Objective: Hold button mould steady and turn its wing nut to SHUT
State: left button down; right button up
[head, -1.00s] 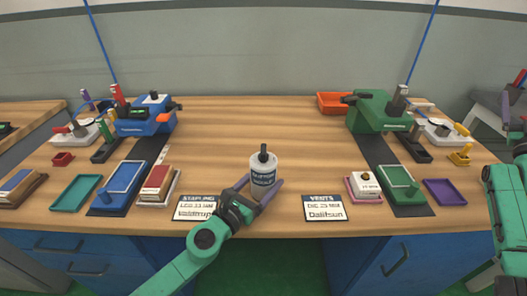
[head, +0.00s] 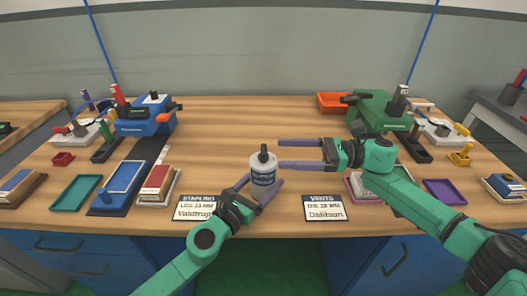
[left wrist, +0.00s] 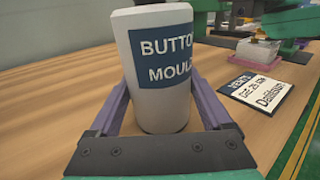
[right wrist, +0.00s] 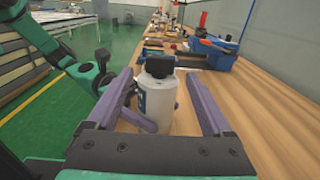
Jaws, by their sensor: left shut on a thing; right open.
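The button mould (head: 263,171) is a white upright cylinder with a dark blue label, standing near the middle front of the table. Its dark wing nut (head: 263,153) sits on top. My left gripper (head: 258,192) is shut around the mould's body from the front; the left wrist view shows the mould (left wrist: 160,95) between its fingers. My right gripper (head: 282,154) is open to the right of the mould at about the wing nut's height. In the right wrist view the wing nut (right wrist: 160,66) appears between the open fingers. The wing nut's markings are not readable.
Two label cards, one left (head: 194,208) and one right (head: 324,208), lie at the front edge. A blue machine (head: 146,119) stands back left and a green machine (head: 379,112) back right, beside an orange bin (head: 333,102). The table behind the mould is clear.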

aim_at(263, 152)
jog(key=a, duration=0.6)
jog(key=shift+w+a, duration=0.15)
jog(key=shift+a, duration=0.1)
jog(key=shift+c, duration=0.3)
grip_shut()
